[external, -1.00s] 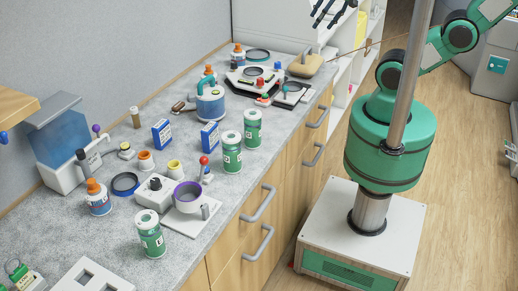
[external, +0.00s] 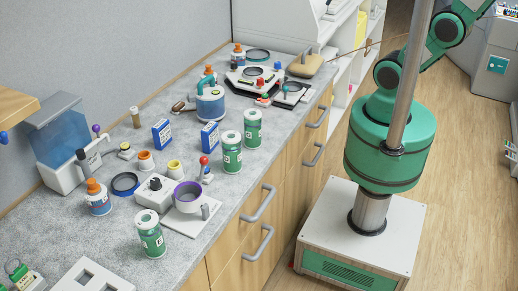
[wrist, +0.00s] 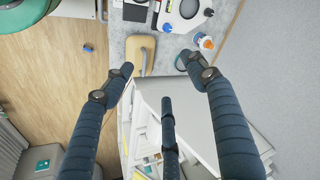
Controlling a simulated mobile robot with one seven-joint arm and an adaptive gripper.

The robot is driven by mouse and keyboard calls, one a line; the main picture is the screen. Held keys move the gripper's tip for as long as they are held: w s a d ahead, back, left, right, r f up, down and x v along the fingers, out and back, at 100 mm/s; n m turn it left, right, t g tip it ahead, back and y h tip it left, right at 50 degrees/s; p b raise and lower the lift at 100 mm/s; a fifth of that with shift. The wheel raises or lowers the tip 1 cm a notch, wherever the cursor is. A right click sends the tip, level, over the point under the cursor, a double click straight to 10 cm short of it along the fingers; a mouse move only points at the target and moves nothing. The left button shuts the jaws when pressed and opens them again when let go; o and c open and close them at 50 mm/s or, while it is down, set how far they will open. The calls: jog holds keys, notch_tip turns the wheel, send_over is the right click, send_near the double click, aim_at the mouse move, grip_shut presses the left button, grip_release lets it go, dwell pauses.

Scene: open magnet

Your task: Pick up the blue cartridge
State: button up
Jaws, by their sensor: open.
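Two upright blue-and-white boxes stand mid-bench in the external view, a left one (external: 161,134) and a right one (external: 209,135). I cannot tell whether either is the blue cartridge, and no other thing is plainly a cartridge. My gripper (wrist: 158,72) shows in the wrist view with three dark blue fingers spread apart and nothing between them. It is above the far end of the bench and the shelf, well away from the boxes. In the external view the gripper is out of frame.
A tan block with a handle (external: 305,66) lies at the bench's far end. Green-and-white cans (external: 231,152) stand near the front edge. A white shelf (wrist: 185,95) adjoins the bench.

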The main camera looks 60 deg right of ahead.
jog(key=s+d+r+m+g, duration=0.1)
jog(key=s+d+m+g, duration=0.15)
jog(key=d+m, duration=2.15)
jog(key=s+d+f+m+g, duration=0.1)
jog(key=s+d+m, duration=0.2)
jog(key=s+d, duration=0.45)
jog(key=s+d+f+m+y+b, duration=0.1)
jog(key=s+d+m, duration=0.3)
jog(key=d, duration=0.6)
jog(key=s+d+f+m+g, duration=0.1)
jog(key=s+d+m, duration=0.1)
jog(key=s+d, duration=0.6)
notch_tip(320, 180, down, 111)
jog(key=w+d, duration=0.1)
jog(key=shift+w+d+r, duration=0.15)
jog(key=shift+w+r, duration=0.05)
jog(key=shift+w, duration=0.05)
jog(key=shift+f+b, duration=1.3)
jog(key=shift+f, duration=3)
jog(key=shift+f, duration=0.15)
